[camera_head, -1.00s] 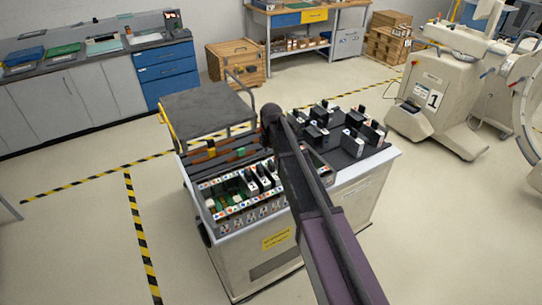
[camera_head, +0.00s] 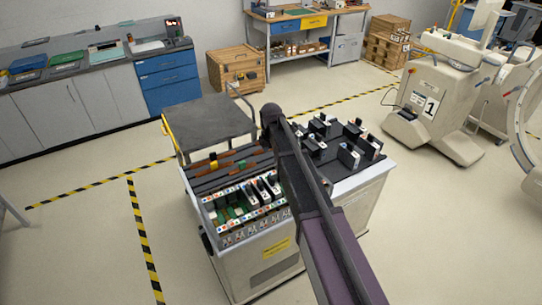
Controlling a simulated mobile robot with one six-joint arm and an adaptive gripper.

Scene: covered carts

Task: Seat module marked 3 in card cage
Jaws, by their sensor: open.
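The card cage (camera_head: 207,212) is in the front left part of the cart top, with coloured squares along its edges. A few dark modules with white fronts (camera_head: 264,190) stand upright in its right slots, and green boards show in the left slots. Several loose black modules with white faces (camera_head: 348,156) stand on the cart's dark right side. Their marks are too small to read, so I cannot tell which is module 3. My arm crosses over the middle of the cart, between cage and loose modules. My gripper is not visible, and the arm hides part of the cart top.
A white machine marked 1 (camera_head: 436,110) stands to the right. Blue drawers (camera_head: 167,77), a wooden crate (camera_head: 236,70) and a workbench (camera_head: 307,20) line the back. The taped floor on the left is clear.

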